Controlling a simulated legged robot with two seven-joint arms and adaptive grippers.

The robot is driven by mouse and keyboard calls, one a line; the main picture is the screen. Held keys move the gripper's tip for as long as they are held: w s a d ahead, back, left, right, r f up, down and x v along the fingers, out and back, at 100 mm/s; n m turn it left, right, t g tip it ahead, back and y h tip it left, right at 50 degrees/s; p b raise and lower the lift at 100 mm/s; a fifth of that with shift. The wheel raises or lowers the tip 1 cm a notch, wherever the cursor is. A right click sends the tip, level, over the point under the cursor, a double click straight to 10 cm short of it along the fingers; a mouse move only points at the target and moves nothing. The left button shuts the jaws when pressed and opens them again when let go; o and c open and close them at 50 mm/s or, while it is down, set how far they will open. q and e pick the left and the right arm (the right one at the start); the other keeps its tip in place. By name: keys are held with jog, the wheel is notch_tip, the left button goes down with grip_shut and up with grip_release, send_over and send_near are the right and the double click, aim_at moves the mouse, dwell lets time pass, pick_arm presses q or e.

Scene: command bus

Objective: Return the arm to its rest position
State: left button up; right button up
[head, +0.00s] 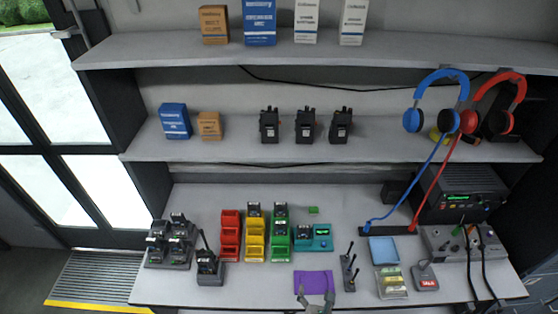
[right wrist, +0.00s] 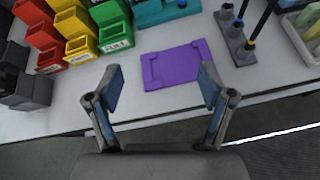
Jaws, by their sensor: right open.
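My right gripper (head: 317,306) shows at the bottom edge of the head view, by the front edge of the bench and just below a purple mat (head: 314,281). In the right wrist view my right gripper (right wrist: 160,88) is open and empty. Its two fingers stand wide apart, with the purple mat (right wrist: 175,65) beyond them on the bench. Nothing lies between the fingers. The rest of my right arm is out of the head view. My left gripper is not in either view.
The bench (head: 160,291) holds red bins (head: 230,235), yellow bins (head: 254,237), green bins (head: 279,238), a charger rack (head: 169,249), a radio (head: 206,262) and an antenna stand (head: 349,270). Blue headphones (head: 435,100) and red headphones (head: 497,105) hang right. Floor lies before the bench.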

jog(key=s+d+f+m+g, duration=0.2)
jog(key=s+d+m+g, duration=0.4)
jog(key=m, duration=0.9)
jog(key=s+d+f+m+g, duration=0.3)
jog(key=s+m, duration=0.4)
jog(key=m, duration=0.8)
jog(key=s+f+g+b, duration=0.1)
jog(key=s+f+b, duration=0.15)
jog(key=f, duration=2.65)
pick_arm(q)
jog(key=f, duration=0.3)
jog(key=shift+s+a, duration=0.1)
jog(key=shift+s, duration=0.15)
pick_arm(e)
jog(key=s+d+f, duration=0.2)
jog(key=s+f, duration=0.5)
jog(key=s, duration=0.2)
jog(key=s+d+f+g, duration=0.1)
jog(key=s+d+f, duration=0.1)
jog(key=s+f, duration=0.6)
jog(key=shift+s+f+m+y, duration=0.3)
jog(key=shift+s, duration=0.05)
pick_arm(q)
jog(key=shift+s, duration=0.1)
